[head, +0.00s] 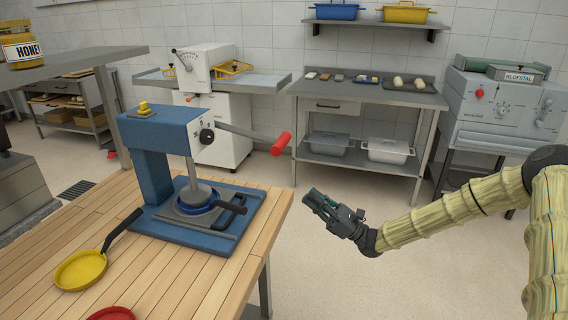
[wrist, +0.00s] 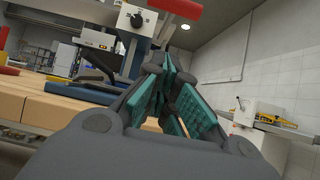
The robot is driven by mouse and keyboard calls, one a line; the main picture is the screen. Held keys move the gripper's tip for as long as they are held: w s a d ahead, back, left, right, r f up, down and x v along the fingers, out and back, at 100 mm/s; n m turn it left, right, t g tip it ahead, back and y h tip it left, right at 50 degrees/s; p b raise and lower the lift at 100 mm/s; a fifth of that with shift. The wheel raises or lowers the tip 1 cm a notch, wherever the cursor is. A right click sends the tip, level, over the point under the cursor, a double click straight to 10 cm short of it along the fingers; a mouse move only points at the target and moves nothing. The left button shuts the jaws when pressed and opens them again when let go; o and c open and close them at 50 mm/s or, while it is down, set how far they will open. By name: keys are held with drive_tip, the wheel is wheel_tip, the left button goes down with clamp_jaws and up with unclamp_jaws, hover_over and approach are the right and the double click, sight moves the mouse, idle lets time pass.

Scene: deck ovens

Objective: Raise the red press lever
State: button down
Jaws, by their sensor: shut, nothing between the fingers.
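The blue press (head: 165,130) stands on the wooden table. Its grey lever (head: 247,131) runs from a dark hub to the right and slightly down. The lever ends in a red grip (head: 281,144) that hangs past the table's right edge. In the wrist view the red grip (wrist: 176,8) is at the top, above and beyond the fingers. My gripper (head: 312,197) is right of the table, lower than the red grip and apart from it. Its teal-padded fingers (wrist: 165,75) are shut with nothing between them.
A yellow pan (head: 80,271) and part of a red pan (head: 112,314) lie on the wooden table (head: 185,290). A black-handled holder (head: 235,207) sits at the press base. A steel table (head: 375,95) with trays stands behind. The floor right of the wooden table is clear.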

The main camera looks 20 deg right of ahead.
drive_tip(key=shift+w+d+r, duration=0.15)
drive_tip(key=shift+d+r, duration=0.25)
drive_tip(key=shift+r, duration=0.1)
drive_tip(key=d+r+p+x, duration=0.1)
drive_tip(key=p+x, duration=0.3)
drive_tip(key=x, duration=0.8)
drive_tip(key=shift+s+r, duration=0.2)
drive_tip(key=shift+r, duration=0.7)
drive_tip(key=shift+r, duration=0.2)
